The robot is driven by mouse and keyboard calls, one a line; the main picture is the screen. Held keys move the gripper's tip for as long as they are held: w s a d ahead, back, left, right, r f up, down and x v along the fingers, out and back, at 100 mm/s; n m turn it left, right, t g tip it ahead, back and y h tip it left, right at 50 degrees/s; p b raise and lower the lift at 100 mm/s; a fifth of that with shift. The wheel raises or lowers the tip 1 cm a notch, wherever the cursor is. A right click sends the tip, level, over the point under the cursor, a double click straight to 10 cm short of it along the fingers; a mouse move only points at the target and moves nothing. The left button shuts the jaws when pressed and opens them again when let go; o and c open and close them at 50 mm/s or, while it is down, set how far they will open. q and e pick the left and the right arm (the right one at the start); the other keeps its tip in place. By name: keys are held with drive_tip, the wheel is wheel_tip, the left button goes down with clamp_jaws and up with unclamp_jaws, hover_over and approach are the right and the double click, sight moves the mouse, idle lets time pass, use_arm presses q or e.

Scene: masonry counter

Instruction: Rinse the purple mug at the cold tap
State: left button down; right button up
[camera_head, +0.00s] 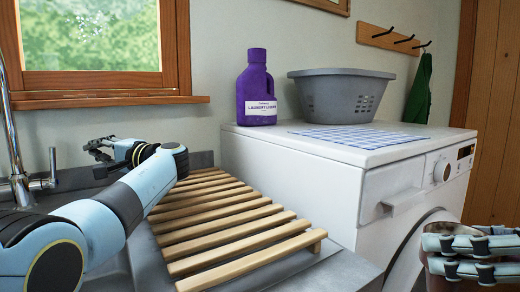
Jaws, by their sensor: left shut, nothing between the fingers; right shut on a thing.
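I see no purple mug in this view. A chrome tap (14,140) stands at the far left edge, with a side lever (47,178) on its right; its spout is out of frame. My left gripper (92,146) is shut and empty, to the right of the tap and in front of the wall below the window. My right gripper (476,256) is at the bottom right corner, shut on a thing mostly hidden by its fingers. A dark brown rounded part (436,282) shows below them; I cannot tell what it is.
A slatted wooden rack (222,222) lies on the grey counter. A white washing machine (290,175) stands right of it, bearing a purple laundry bottle (256,88), a grey basket (340,94) and a checked cloth (360,136). A green cloth (419,90) hangs from a hook rack (392,38).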

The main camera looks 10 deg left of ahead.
drive_tip(key=shift+r, duration=0.3)
use_arm(q)
drive_tip(key=s+a+p, duration=0.2)
drive_tip(key=a, duration=0.5)
drive_tip(key=shift+r, duration=0.15)
use_arm(e)
wheel_tip(320, 180, up, 2)
drive_tip(key=shift+r, duration=0.2)
use_arm(q)
drive_tip(key=shift+s, duration=0.1)
use_arm(e)
drive_tip(key=shift+f, duration=0.1)
